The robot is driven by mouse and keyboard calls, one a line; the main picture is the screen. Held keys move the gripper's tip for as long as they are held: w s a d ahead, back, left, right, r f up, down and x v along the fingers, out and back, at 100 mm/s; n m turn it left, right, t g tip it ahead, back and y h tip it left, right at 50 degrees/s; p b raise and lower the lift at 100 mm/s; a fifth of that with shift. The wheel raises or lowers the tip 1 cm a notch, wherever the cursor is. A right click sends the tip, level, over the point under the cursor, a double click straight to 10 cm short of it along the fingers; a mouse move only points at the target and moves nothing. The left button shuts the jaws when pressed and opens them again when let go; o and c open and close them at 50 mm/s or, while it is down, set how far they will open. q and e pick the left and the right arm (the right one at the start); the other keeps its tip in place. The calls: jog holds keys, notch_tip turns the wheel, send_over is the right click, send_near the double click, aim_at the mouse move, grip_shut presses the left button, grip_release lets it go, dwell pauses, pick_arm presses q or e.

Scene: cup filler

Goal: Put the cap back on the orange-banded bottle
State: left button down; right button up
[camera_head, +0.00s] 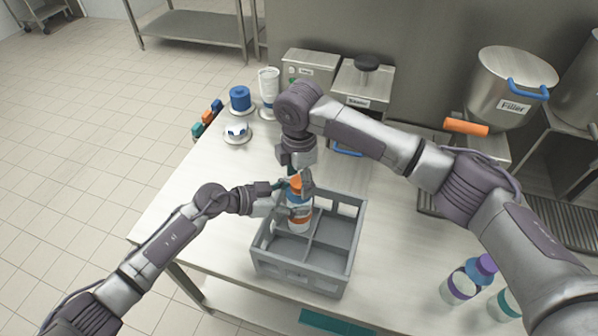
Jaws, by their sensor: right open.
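The orange-banded bottle (300,222) stands upright in a compartment at the back left of the grey crate (308,278). An orange piece, which looks like the cap, shows at the bottle's top, partly hidden by my fingers. My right gripper (301,184) points down over the bottle top, its fingers open around the orange piece. My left gripper (280,202) reaches in from the left at the bottle's upper side. Its fingertips are partly hidden, so I cannot tell how far they are closed.
Bottles with purple and teal bands (459,287) stand at the lower right. A blue cylinder (240,98), a white dish (237,134) and a white container (268,88) stand at the back left. A steel filler pot (512,85) is at the back right.

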grip_shut()
jog(key=m, duration=0.7)
jog(key=shift+m, duration=0.4)
jog(key=m, duration=0.4)
jog(key=shift+m, duration=0.3)
jog(key=m, duration=0.3)
jog(key=shift+o, duration=0.6)
grip_release()
